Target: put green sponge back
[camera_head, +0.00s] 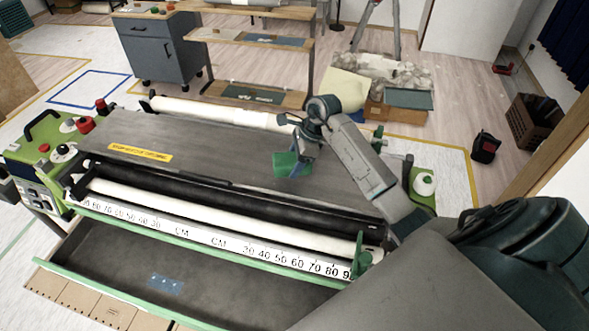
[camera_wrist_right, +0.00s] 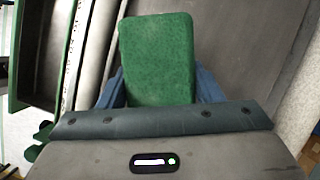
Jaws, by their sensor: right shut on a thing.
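The green sponge (camera_head: 287,165) is in my right gripper (camera_head: 296,160), above the right part of the machine's grey top. In the right wrist view the sponge (camera_wrist_right: 157,58) stands out from between the blue fingers of the right gripper (camera_wrist_right: 160,88), which are shut on it. I cannot tell how far the sponge is above the surface. The wallpaper paster (camera_head: 220,155) is a long machine with a dark grey top, white rollers and a green frame. My left gripper is not in view.
A white roller (camera_head: 225,112) lies along the machine's far side. A dark tray (camera_head: 130,255) with a blue patch is at the near side. A control panel with red knobs (camera_head: 60,150) stands at the left end. A shelf table (camera_head: 255,45) and a grey cabinet (camera_head: 155,50) are behind.

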